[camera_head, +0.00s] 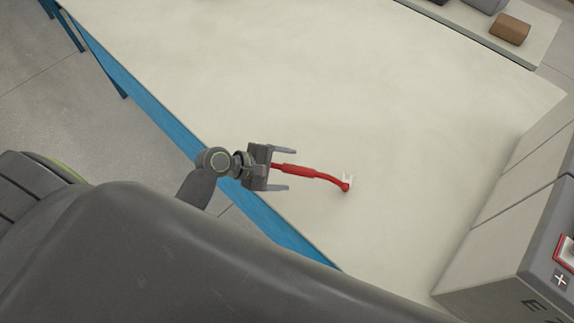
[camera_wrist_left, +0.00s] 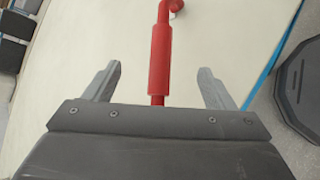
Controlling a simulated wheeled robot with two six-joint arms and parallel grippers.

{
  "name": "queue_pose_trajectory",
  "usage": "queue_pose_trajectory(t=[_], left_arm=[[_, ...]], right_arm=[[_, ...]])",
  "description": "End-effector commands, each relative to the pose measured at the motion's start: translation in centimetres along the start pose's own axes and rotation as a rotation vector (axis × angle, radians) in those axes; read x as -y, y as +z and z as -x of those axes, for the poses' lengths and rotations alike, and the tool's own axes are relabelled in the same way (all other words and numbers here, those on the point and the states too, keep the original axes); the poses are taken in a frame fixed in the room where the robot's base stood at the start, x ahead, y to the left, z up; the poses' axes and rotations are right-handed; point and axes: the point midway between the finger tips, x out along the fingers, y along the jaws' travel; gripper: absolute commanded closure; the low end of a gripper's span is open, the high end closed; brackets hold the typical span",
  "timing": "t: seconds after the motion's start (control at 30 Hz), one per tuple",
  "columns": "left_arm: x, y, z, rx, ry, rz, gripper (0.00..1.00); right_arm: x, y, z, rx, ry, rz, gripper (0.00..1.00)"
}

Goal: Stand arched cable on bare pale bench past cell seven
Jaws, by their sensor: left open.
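The red arched cable (camera_head: 312,173) is on the bare pale bench (camera_head: 330,90), with a small whitish fitting at its far end. It also shows in the left wrist view (camera_wrist_left: 160,60), running away from my gripper. My left gripper (camera_head: 290,169) is open, its two fingers apart on either side of the cable's near end. In the wrist view the fingers (camera_wrist_left: 158,85) do not touch the cable. The cable's nearest end is hidden behind the gripper body. Part of a grey battery cell (camera_head: 505,215) stands at the right. My right gripper is not in view.
The bench has a blue front edge (camera_head: 180,130) close to my arm. A shelf at the back right holds a brown block (camera_head: 510,29) and grey items. The cell's dark top bears a red-edged terminal (camera_head: 565,252). The bench middle is clear.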

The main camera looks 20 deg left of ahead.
Motion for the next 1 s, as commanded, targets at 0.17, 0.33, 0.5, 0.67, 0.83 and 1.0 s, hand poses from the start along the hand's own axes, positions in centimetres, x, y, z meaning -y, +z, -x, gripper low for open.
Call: queue_pose_trajectory(t=[0.17,0.33,0.5,0.67,0.83,1.0], left_arm=[[-0.1,0.1,1.1,-0.002,0.000,0.000,0.22],[-0.1,0.1,1.9,-0.002,0.000,-0.001,0.22],[-0.1,0.1,2.8,-0.001,-0.001,-0.001,0.22],[-0.1,0.1,3.5,-0.001,0.000,-0.001,0.22],[-0.1,0.1,4.4,-0.002,0.000,0.000,0.22],[-0.1,0.1,5.3,-0.001,0.000,-0.001,0.22]], right_arm=[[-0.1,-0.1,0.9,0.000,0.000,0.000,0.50],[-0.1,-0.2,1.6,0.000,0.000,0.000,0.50],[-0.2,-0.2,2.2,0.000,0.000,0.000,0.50],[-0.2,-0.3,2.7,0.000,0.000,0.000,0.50],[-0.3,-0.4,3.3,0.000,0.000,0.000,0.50],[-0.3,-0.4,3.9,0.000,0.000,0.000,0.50]])
